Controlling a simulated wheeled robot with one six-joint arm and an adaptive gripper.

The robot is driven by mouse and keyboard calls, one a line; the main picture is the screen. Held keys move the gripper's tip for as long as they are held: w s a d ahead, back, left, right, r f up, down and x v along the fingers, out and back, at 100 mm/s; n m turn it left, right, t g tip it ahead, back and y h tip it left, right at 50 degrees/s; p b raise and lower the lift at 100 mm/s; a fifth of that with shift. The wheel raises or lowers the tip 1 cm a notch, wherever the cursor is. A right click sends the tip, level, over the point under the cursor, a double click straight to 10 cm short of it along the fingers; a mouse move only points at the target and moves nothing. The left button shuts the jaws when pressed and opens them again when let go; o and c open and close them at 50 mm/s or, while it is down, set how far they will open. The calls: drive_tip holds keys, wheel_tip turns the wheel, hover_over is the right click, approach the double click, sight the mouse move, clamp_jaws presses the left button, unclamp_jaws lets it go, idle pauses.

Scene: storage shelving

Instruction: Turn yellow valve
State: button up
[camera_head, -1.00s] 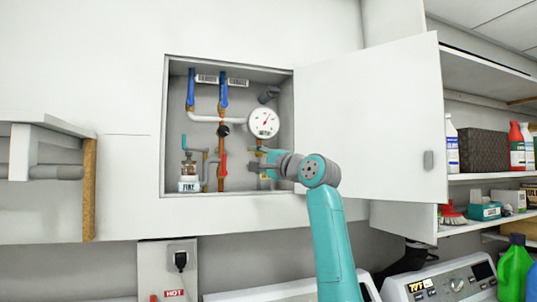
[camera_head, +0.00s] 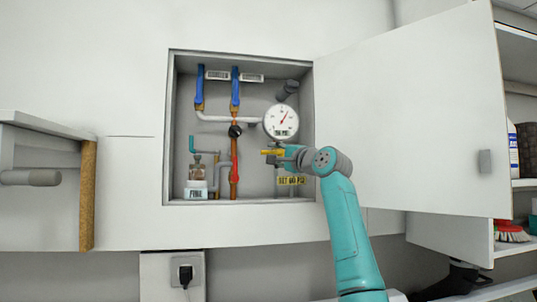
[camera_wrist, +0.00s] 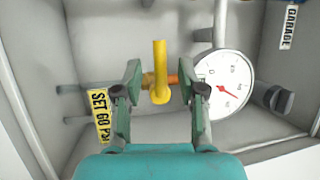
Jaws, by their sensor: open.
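The yellow valve (camera_head: 272,152) is inside the open wall cabinet, just below the round gauge. In the wrist view the yellow valve handle (camera_wrist: 160,72) stands between the two fingers of my gripper (camera_wrist: 161,82). The fingers are apart, one on each side of the handle, with gaps visible. In the head view my gripper (camera_head: 281,154) reaches into the cabinet from the right, and its tips are small and partly hidden by the arm.
The white gauge (camera_head: 281,121) is close above the valve. A yellow label (camera_head: 291,181) hangs below. Blue handles (camera_head: 199,86), a red handle (camera_head: 234,170) and a copper pipe are to the left. The cabinet door (camera_head: 410,115) stands open at right.

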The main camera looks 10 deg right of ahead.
sight(268, 152)
drive_tip(key=shift+x, duration=1.85)
drive_tip(key=shift+a, duration=0.1)
clamp_jaws()
